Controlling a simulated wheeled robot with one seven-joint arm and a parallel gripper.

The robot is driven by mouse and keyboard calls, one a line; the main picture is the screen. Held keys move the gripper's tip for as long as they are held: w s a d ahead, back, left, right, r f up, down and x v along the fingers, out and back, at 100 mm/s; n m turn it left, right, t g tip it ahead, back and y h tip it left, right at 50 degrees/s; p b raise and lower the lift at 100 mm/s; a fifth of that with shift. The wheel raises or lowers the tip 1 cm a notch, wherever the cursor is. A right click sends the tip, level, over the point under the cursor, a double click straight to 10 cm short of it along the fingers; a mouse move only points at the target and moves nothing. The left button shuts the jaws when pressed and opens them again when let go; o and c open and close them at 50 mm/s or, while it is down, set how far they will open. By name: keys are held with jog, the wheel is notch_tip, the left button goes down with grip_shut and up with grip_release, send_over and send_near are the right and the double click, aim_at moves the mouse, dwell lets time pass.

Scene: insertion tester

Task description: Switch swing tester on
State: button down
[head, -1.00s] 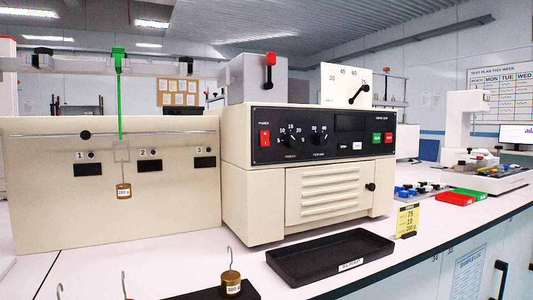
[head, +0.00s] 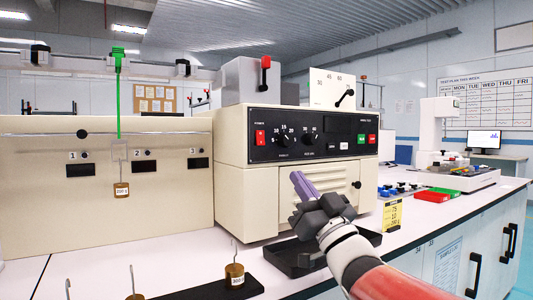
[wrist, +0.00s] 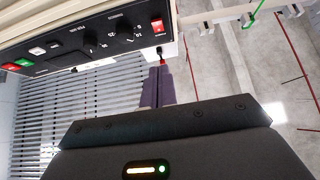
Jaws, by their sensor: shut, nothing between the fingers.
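The swing tester is a cream cabinet (head: 230,190) with a black control panel (head: 340,125). Its red power switch (head: 260,137) is at the panel's left end; it also shows in the wrist view (wrist: 157,24). Its on or off position is too small to tell. My gripper (head: 298,178) has purple fingers, shut and empty, in front of the cabinet's louvred front, below and right of the switch. In the wrist view the closed fingers (wrist: 158,72) point toward the panel's switch end, apart from the switch. A red-tipped lever (head: 265,64) stands on the grey box above.
A black tray (head: 285,262) lies below my arm, partly hidden. A yellow card (head: 392,217) stands to its right. Brass weights with hooks (head: 234,275) stand at the front. A weight (head: 121,190) hangs from the green pendulum (head: 118,95) at left.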

aim_at(261, 139)
jog(key=shift+r, duration=0.1)
jog(key=p+x, duration=0.1)
jog(key=x, duration=0.3)
jog(key=f+p+x, duration=0.1)
jog(key=x, duration=0.3)
jog(key=w+p+x, duration=0.1)
jog(key=x, duration=0.3)
jog(key=shift+w+a+f, duration=0.15)
jog(key=shift+a+f, duration=0.2)
jog(key=shift+a, duration=0.1)
jog(key=shift+w+a, duration=0.25)
jog(key=shift+w, duration=0.1)
jog(key=shift+f, duration=0.1)
